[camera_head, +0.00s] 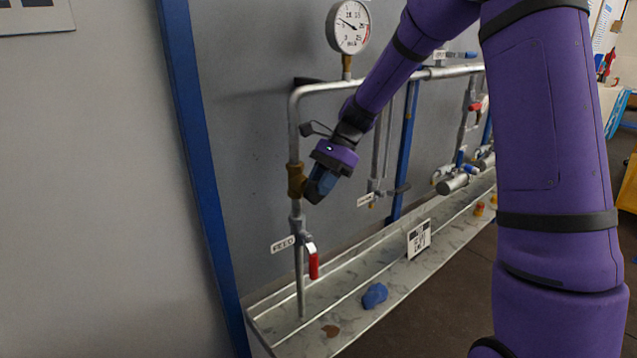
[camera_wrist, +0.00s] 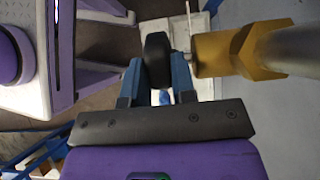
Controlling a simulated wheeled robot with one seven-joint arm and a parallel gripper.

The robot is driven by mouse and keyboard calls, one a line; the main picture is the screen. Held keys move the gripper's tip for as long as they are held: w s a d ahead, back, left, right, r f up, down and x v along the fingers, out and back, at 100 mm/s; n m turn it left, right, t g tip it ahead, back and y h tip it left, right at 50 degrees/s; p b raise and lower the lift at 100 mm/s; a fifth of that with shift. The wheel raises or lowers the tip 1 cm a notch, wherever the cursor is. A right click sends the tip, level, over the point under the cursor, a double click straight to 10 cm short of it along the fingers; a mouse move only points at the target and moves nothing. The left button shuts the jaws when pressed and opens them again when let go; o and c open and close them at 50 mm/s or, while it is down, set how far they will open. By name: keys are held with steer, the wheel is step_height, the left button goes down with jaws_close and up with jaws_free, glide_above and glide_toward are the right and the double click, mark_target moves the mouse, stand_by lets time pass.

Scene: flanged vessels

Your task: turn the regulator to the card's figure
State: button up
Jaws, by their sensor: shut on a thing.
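The brass regulator body (camera_head: 296,180) sits on the vertical pipe above the FEED valve. In the wrist view the brass body (camera_wrist: 225,52) is at the upper right, with a dark round knob (camera_wrist: 157,58) to its left. My gripper (camera_head: 319,190) is at the regulator, and its blue fingers (camera_wrist: 158,80) are shut on the knob from both sides. The pressure gauge (camera_head: 348,26) stands above the pipe, its needle pointing to the upper left of the dial. A white card (camera_head: 419,239) stands on the tray's edge; its figure is too small to read.
The FEED valve has a red lever (camera_head: 313,262) hanging down below the regulator. Other valves and pipes stand to the right.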

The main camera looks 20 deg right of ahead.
steer(key=y, duration=0.1)
steer(key=g+y, duration=0.1)
steer(key=y, duration=0.2)
steer(key=shift+w+d+f, duration=0.2)
steer(key=shift+d+f, duration=0.15)
steer(key=shift+f, duration=0.05)
steer(key=shift+d+f+g+y, duration=0.1)
steer(key=shift+g+y, duration=0.15)
steer(key=shift+y, duration=0.4)
steer(key=shift+a+f+g+y, duration=0.15)
steer(key=shift+g+y, duration=0.15)
steer(key=shift+y, duration=0.3)
steer(key=shift+d+f+g+y, duration=0.15)
steer(key=shift+g+y, duration=0.1)
steer(key=shift+y, duration=0.4)
steer(key=o, duration=0.6)
steer(key=shift+o, duration=0.2)
steer(key=v, duration=1)
steer(key=shift+d, duration=0.4)
